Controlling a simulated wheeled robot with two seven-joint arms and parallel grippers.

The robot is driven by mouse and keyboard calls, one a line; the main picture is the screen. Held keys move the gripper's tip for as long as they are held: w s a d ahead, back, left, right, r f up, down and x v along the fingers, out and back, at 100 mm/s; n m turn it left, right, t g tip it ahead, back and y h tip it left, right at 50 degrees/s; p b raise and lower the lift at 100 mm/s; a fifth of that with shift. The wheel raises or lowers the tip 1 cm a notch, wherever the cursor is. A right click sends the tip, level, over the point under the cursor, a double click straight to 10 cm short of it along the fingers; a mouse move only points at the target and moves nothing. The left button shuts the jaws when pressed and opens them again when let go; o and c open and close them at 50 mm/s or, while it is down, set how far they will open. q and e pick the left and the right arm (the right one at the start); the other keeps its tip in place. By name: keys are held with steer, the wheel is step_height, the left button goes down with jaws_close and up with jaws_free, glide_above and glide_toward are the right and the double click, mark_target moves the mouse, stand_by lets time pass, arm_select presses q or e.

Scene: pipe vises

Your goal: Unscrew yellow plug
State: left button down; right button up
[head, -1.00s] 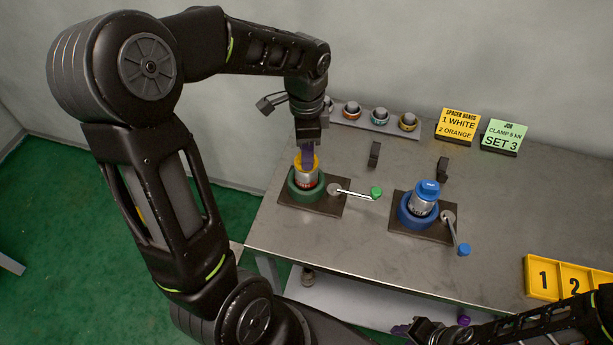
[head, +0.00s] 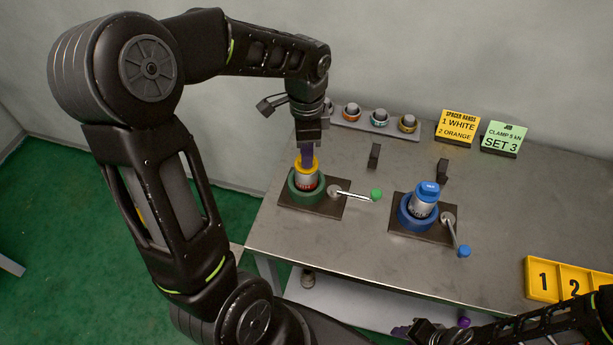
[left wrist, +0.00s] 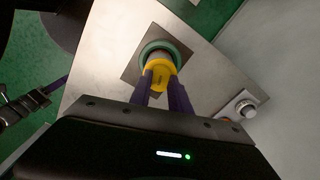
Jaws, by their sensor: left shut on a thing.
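The yellow plug (head: 306,164) sits on top of a silver cylinder (head: 306,181) held upright in the green vise (head: 299,192). My left gripper (head: 306,155) comes down from above with its purple fingers shut on the plug. In the left wrist view the yellow plug (left wrist: 159,75) shows between the two purple fingers (left wrist: 160,84), with the green vise ring (left wrist: 152,50) behind it. My right gripper (head: 404,330) is low at the bottom of the head view, away from the vises; whether it is open cannot be made out.
A blue vise (head: 411,215) holds a cylinder with a blue plug (head: 427,190). The green-knobbed handle (head: 376,194) sticks out between the vises. A rack of rings (head: 372,126), two signs (head: 458,125) and a yellow numbered tray (head: 541,279) are on the table. The middle front of the table is clear.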

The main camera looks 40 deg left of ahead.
arm_select(q)
steer(key=n, duration=0.3)
steer(key=shift+b, duration=0.3)
steer(key=n, duration=0.5)
steer(key=shift+n, duration=0.4)
steer(key=n+b, duration=0.1)
steer(key=n, duration=0.4)
steer(key=shift+n, duration=0.3)
